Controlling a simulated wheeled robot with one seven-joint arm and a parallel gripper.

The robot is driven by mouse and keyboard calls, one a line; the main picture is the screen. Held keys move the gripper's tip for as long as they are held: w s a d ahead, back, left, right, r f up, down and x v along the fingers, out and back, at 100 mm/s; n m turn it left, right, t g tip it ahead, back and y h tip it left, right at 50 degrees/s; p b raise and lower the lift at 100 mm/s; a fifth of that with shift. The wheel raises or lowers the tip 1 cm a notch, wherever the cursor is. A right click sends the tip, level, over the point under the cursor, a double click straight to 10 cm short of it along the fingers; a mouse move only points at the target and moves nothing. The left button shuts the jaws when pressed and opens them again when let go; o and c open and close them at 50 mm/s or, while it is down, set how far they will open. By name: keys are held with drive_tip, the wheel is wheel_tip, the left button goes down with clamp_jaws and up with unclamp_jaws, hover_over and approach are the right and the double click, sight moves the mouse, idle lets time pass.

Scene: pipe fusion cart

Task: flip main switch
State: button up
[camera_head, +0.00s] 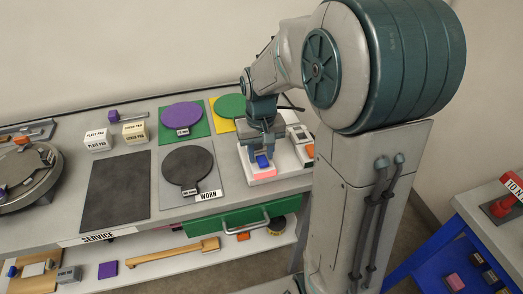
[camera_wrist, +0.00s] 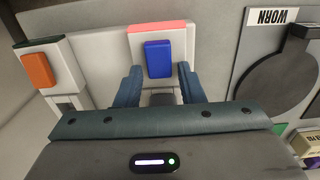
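A blue rocker switch (camera_head: 262,161) sits on a white box (camera_head: 285,163) with a pink-red strip along its front edge. The task's main switch may be this one, but no label on it can be read. My gripper (camera_head: 260,147) is above the box, pointing down. In the wrist view the blue switch (camera_wrist: 158,59) appears between and just beyond the two fingers of my gripper (camera_wrist: 158,80), which are apart with nothing held. I cannot tell whether a finger touches the box. An orange switch (camera_wrist: 38,69) is on a neighbouring unit to the left in the wrist view.
A grey pad marked WORN with a dark disc (camera_head: 187,165) is left of the box. Purple and green discs (camera_head: 182,115) (camera_head: 230,106) lie behind. A black mat (camera_head: 115,187) and small pad boxes (camera_head: 97,140) are farther left. A green drawer (camera_head: 235,218) is below.

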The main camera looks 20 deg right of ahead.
drive_tip(key=c, duration=0.6)
drive_tip(key=shift+s+f+t+b, duration=0.15)
drive_tip(key=shift+t+b, duration=0.45)
drive_tip(key=shift+b, duration=0.65)
drive_tip(key=t+b, duration=0.1)
drive_tip(key=b, duration=0.2)
drive_tip(key=shift+s+t, duration=0.2)
drive_tip(key=shift+t, duration=0.2)
drive_tip(key=shift+s+r+t+b, duration=0.15)
drive_tip(key=shift+r+t+b, duration=0.2)
drive_tip(key=shift+b, duration=0.25)
drive_tip(key=o, duration=1)
drive_tip(key=shift+c, duration=0.2)
